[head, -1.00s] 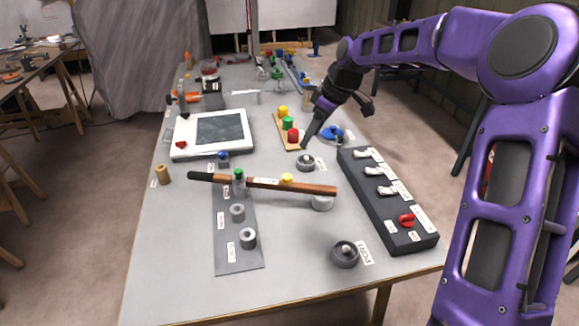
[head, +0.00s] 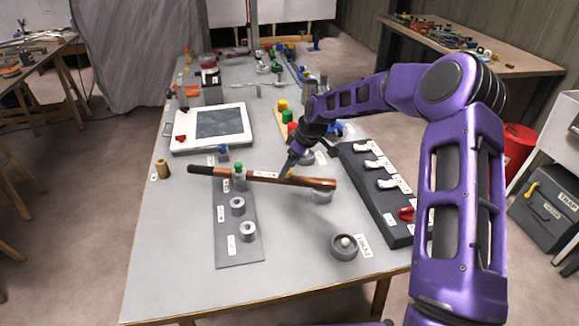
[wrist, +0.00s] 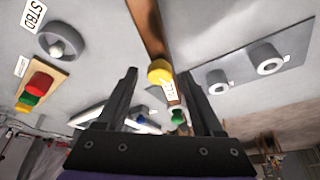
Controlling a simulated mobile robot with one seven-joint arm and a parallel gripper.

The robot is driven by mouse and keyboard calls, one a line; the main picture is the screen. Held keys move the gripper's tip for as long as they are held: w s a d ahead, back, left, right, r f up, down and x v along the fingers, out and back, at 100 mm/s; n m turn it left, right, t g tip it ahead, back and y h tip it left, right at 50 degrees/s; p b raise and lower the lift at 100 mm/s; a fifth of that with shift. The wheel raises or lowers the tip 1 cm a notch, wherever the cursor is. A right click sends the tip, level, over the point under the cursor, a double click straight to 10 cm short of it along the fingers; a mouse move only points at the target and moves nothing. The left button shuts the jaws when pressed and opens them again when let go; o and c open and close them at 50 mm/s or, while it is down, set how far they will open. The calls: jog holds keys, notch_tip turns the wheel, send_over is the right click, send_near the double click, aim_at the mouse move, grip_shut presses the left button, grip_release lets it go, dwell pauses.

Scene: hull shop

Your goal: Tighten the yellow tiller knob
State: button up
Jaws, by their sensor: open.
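The tiller (head: 215,172) is a brown wooden bar with a black grip at its left end. It lies across the bench and rests over a round grey support near its right end. The yellow knob (wrist: 159,71) sits on the bar beside a white label, between my two fingertips in the wrist view. My gripper (head: 287,173) is open, pointing down at the bar over the knob. In the head view my fingers mostly hide the knob. I cannot tell whether they touch it or how deep they reach around it.
A green-topped piece (head: 238,170) stands at the bar on a grey plate (head: 238,258). To the right is a dark switch panel (head: 375,202) with a red lever. A round PORT fitting (head: 344,248) stands in front. The front left of the bench is clear.

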jog(key=shift+f, duration=0.1)
grip_shut()
dwell(0.3)
